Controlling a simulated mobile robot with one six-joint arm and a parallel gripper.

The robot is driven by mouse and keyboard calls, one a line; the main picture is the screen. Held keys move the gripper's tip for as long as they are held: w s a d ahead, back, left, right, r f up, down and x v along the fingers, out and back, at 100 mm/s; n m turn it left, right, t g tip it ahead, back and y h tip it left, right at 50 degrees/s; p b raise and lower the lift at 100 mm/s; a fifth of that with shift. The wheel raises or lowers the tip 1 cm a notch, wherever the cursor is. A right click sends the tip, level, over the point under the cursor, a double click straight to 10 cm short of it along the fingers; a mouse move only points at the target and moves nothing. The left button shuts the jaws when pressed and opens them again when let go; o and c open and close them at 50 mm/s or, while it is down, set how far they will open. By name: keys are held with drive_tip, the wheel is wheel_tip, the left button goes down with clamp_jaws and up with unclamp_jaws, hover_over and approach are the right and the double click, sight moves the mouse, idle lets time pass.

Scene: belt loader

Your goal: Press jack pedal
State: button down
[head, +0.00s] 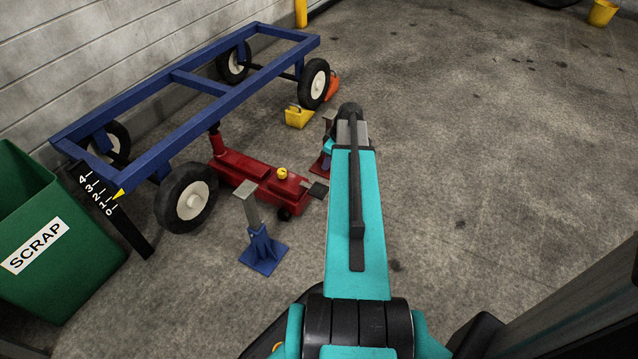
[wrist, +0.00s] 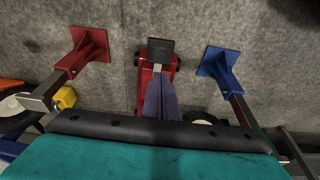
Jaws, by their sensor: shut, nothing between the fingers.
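The red jack (head: 240,168) lies on the floor, partly under the blue cart frame. Its dark square pedal (head: 318,190) sticks out at the right end, left of my arm. In the wrist view the pedal (wrist: 160,50) is at the top middle, in front of the red jack body. My gripper (wrist: 159,77) is shut and empty, with its fingertips just below the pedal in that picture. I cannot tell whether they touch. My fingers are hidden behind my arm in the head view. A gauge (head: 105,200) by the cart has its yellow pointer near 1.
A blue stand (head: 262,246) and a red stand (wrist: 90,45) flank the jack. The blue cart (head: 170,145) stands on wheels by the wall. A yellow chock (head: 298,117) sits by one wheel. A green scrap bin (head: 40,255) is at left.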

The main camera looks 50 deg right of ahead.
drive_tip(key=shift+f, duration=0.15)
drive_tip(key=b, duration=0.5)
hover_over(318, 190)
drive_tip(key=f, duration=0.8)
drive_tip(key=s+f, duration=0.1)
drive_tip(key=f, duration=0.3)
drive_tip(key=shift+d, duration=0.2)
drive_tip(key=shift+f, duration=0.7)
drive_tip(key=shift+a, duration=0.1)
